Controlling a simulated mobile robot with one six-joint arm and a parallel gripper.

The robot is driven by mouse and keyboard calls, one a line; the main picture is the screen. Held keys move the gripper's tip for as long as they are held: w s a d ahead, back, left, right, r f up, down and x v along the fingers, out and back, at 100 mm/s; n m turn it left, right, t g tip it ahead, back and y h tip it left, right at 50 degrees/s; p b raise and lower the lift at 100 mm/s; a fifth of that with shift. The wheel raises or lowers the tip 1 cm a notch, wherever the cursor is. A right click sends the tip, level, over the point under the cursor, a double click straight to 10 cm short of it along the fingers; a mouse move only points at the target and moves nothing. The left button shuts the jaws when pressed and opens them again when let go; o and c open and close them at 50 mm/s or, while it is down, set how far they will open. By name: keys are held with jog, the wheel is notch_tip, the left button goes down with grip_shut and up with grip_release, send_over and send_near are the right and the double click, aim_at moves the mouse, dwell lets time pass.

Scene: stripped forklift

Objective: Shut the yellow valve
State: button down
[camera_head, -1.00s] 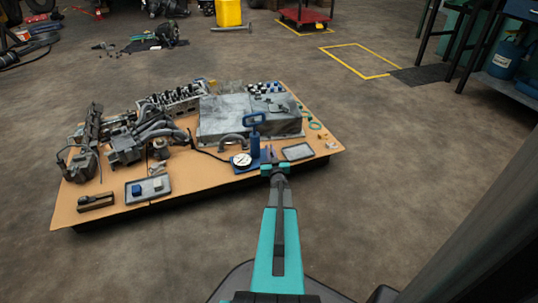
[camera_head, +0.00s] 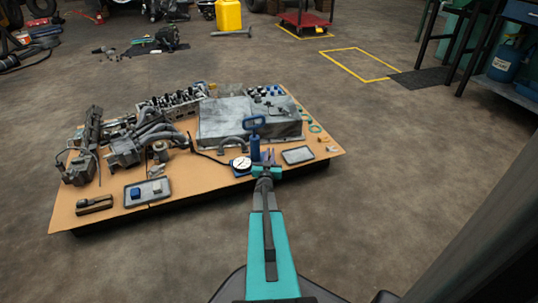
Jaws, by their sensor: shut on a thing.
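The blue hand pump (camera_head: 255,148) stands upright near the board's front edge, with a blue loop handle on top and a round white gauge (camera_head: 240,163) to its left. I cannot make out a yellow valve; anything small at the pump's foot is hidden by or lost among my jaws. My gripper (camera_head: 268,158), at the end of the teal arm, is right beside the pump, on its right side. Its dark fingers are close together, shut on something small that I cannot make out.
Open floor lies right of the board.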

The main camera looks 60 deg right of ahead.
jog(key=shift+w+r+m+g+h+p, duration=0.2)
jog(key=shift+m+g+p, duration=0.55)
jog(key=shift+p, duration=0.65)
jog(key=shift+w+f+m+g+h+p, duration=0.1)
jog(key=shift+m+g+h+p, duration=0.3)
jog(key=shift+g+p, duration=0.85)
jog(key=shift+w+r+m+g+h+p, duration=0.2)
jog(key=shift+m+g+p, duration=0.45)
jog(key=shift+p, duration=0.95)
jog(key=m+g+p, duration=0.1)
jog(key=p, duration=0.1)
jog(key=m+g+p, duration=0.1)
jog(key=g+p, duration=0.2)
jog(key=shift+s+a+f+m+p, duration=0.1)
jog(key=shift+f+m+p, duration=0.15)
jog(key=shift+m+p, duration=0.15)
jog(key=c, duration=1.9)
grip_release()
jog(key=shift+o, duration=0.2)
jog(key=shift+s+g, duration=0.2)
jog(key=shift+g, duration=0.15)
jog(key=shift+s+a, duration=0.1)
jog(key=w+a+p, duration=0.1)
jog(key=a+p, duration=0.2)
jog(key=a, duration=1)
jog(key=shift+w+a, duration=0.25)
jog(key=shift+w, duration=0.15)
